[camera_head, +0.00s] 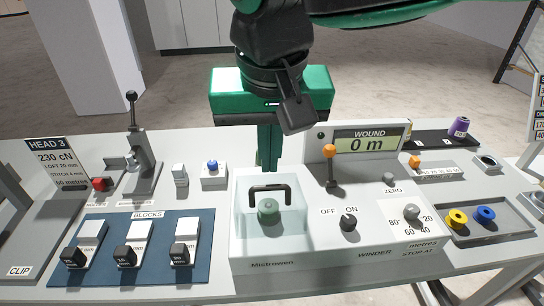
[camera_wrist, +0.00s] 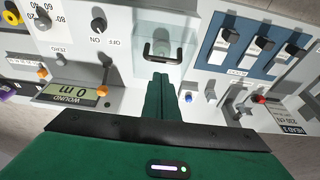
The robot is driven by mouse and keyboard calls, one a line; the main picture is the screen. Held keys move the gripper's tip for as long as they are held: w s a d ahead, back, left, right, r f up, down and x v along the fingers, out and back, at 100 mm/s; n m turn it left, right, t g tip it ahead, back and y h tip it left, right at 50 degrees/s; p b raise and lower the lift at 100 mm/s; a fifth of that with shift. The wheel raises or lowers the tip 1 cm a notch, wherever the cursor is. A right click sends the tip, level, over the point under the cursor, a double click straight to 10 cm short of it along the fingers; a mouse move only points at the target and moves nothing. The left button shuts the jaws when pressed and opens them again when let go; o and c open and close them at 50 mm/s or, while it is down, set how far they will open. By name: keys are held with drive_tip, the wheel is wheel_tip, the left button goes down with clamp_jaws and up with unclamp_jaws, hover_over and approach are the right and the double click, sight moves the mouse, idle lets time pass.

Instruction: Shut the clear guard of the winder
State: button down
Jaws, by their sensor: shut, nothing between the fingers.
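The winder (camera_head: 330,255) is a white console with a clear guard (camera_head: 292,228) at its left end; the guard also shows in the wrist view (camera_wrist: 184,50). The handle is also clear in the wrist view (camera_wrist: 161,57). I cannot tell how far the guard stands open. My gripper (camera_head: 269,168) points down with its green fingers shut and empty, behind the handle. Its fingertips (camera_wrist: 161,76) look apart from the handle.
A display reading 0 m (camera_head: 366,144) and an orange-tipped lever (camera_head: 330,165) stand right of my gripper. A blue button box (camera_head: 213,178) and a lever stand (camera_head: 142,165) are left. A blue blocks mat (camera_head: 100,279) lies front left, a bobbin tray (camera_head: 505,231) right.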

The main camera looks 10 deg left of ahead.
sight(271, 190)
drive_tip(key=shift+s+d+f, duration=0.1)
drive_tip(key=shift+s+f, duration=0.15)
drive_tip(key=shift+f, duration=0.2)
drive_tip(key=shift+s+f, duration=0.1)
drive_tip(key=shift+s+d+f+t+y, duration=0.15)
drive_tip(key=shift+s+f+t, duration=0.4)
drive_tip(key=shift+s+d+f+t+y, duration=0.15)
drive_tip(key=shift+s+f+t, duration=0.35)
drive_tip(key=shift+f+t, duration=0.05)
drive_tip(key=shift+s+d+f, duration=0.1)
drive_tip(key=shift+s+f, duration=0.3)
drive_tip(key=shift+f, duration=0.2)
